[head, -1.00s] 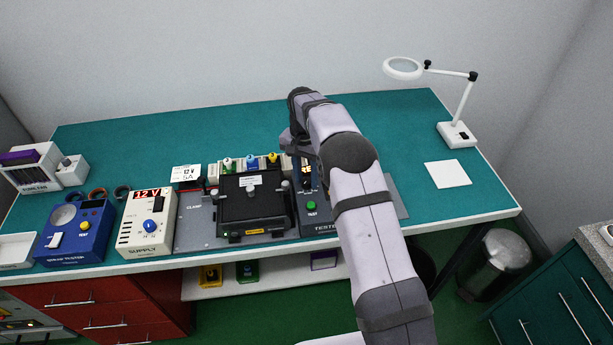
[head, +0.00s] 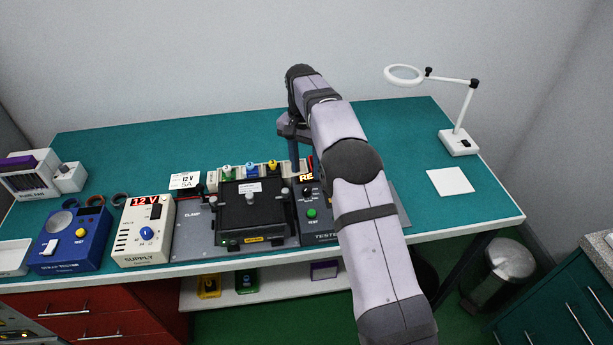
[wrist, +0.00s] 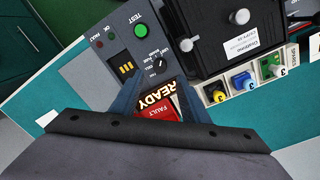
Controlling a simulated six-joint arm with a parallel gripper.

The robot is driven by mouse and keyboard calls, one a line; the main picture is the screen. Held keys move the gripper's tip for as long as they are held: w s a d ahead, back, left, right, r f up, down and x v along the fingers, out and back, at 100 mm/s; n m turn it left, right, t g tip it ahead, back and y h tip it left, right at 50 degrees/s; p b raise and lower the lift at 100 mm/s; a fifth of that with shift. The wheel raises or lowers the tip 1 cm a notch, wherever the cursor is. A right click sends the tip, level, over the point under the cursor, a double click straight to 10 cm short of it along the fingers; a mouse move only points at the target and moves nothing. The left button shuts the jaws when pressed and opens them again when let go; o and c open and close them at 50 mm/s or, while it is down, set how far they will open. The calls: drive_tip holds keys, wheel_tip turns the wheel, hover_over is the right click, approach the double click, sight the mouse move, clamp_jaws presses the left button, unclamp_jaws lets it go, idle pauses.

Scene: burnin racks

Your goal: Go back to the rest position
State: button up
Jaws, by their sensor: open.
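My gripper (head: 294,168) is above the back of the tester (head: 317,237), at the end of my raised arm. Its lower part shows just left of my forearm; the forearm hides the tester's right side. In the wrist view my gripper's two blue fingers (wrist: 158,90) stand apart, with nothing between them but the tester seen below. The tester's display reads READY (wrist: 157,95), and a red FAULT label (wrist: 152,112) shows beside it, partly covered by the gripper body.
A black clamped unit (head: 250,208) sits left of the tester, with several coloured parts (head: 248,169) behind it. The supply (head: 146,232) and a blue tester (head: 72,240) stand further left. A magnifier lamp (head: 458,140) and white pad (head: 450,181) are at right. The back of the bench is clear.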

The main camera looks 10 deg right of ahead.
drive_tip(key=shift+r, duration=0.3)
drive_tip(key=shift+s, duration=0.1)
drive_tip(key=shift+s+d+r, duration=0.1)
drive_tip(key=shift+s+r, duration=0.05)
drive_tip(key=shift+s, duration=0.1)
drive_tip(key=s+d+f+n, duration=0.2)
drive_tip(key=s+n, duration=0.1)
drive_tip(key=s, duration=1.3)
drive_tip(key=s+d+f+n, duration=0.1)
drive_tip(key=s+n, duration=0.3)
drive_tip(key=s, duration=1.3)
drive_tip(key=shift+d+f, duration=0.4)
drive_tip(key=shift+f, duration=0.1)
drive_tip(key=shift+s, duration=0.1)
drive_tip(key=shift+c, duration=0.2)
